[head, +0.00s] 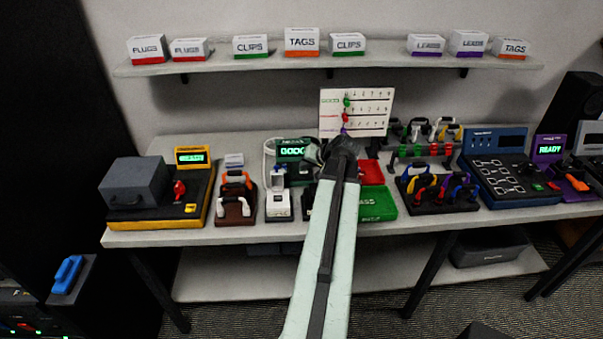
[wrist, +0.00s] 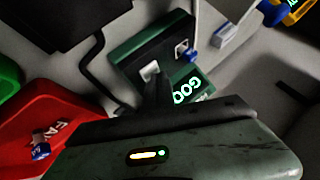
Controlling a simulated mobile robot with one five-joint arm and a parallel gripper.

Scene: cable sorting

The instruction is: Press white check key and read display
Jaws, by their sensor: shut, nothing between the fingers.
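The dark green tester (wrist: 125,50) is in the wrist view, with a white key (wrist: 149,71) on its face. My gripper (wrist: 157,76) is shut and empty, its fingertips right at the key and partly covering it; I cannot tell whether they touch it. The tester's display (wrist: 187,91) is lit, and "GOO" shows beside the fingers. In the head view the display (head: 292,150) seems to read "GOOD". My gripper (head: 328,152) is just right of it there, and my arm hides part of the tester.
A blue-ended plug (wrist: 190,55) sits at a port on the tester. A red tray (wrist: 70,105) marked "FA", with a blue-ended cable piece (wrist: 41,151), lies left of the gripper. A green tray (head: 378,204) stands right of my arm. A white chart (head: 372,108) stands behind.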

